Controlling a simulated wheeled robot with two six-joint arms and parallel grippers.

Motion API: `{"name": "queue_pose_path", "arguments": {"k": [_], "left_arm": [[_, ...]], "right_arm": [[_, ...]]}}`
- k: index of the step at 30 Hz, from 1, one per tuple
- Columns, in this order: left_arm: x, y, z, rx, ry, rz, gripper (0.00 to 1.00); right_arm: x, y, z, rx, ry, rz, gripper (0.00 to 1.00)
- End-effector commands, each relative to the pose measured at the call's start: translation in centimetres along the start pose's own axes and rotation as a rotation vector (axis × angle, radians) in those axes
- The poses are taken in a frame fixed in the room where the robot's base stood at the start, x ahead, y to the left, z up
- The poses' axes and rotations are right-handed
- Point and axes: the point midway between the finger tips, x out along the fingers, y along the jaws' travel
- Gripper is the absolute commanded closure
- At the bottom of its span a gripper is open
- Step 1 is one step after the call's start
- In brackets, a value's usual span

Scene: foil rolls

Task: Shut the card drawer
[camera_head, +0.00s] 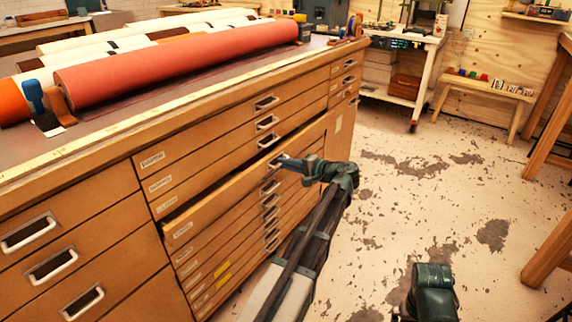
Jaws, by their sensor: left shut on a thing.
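The card drawer (222,200) is a wide, shallow wooden drawer in the flat-file cabinet (100,160). It stands partly open, its front jutting out from the drawers above and below, with a dark gap along its top edge at the left. My left gripper (280,162) is at the middle of this drawer's front and is shut on its handle. The gripper covers most of the handle. A dark green part of my right arm shows at the lower right, but no right gripper fingers show.
Several rolls lie on the cabinet top, with a large red roll (180,65) nearest. Closed drawers with metal handles surround the open one. The speckled floor (420,180) to the right is clear. A wooden bench (484,88) and a white cart (415,95) stand behind.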

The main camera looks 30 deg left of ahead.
Motion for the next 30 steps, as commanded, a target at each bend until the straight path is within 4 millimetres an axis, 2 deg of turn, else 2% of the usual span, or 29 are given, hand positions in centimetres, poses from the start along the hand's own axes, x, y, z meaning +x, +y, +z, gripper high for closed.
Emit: {"name": "queue_pose_path", "arguments": {"k": [26, 30], "left_arm": [[-0.01, 0.03, 0.0, 0.0, 0.0, 0.001, 1.0], [0.85, -0.16, -0.02, 0.0, -0.002, 0.001, 1.0]], "right_arm": [[0.01, 0.0, 0.0, 0.0, 0.0, 0.0, 0.0], [0.01, 0.0, 0.0, 0.0, 0.0, 0.0, 0.0]]}}
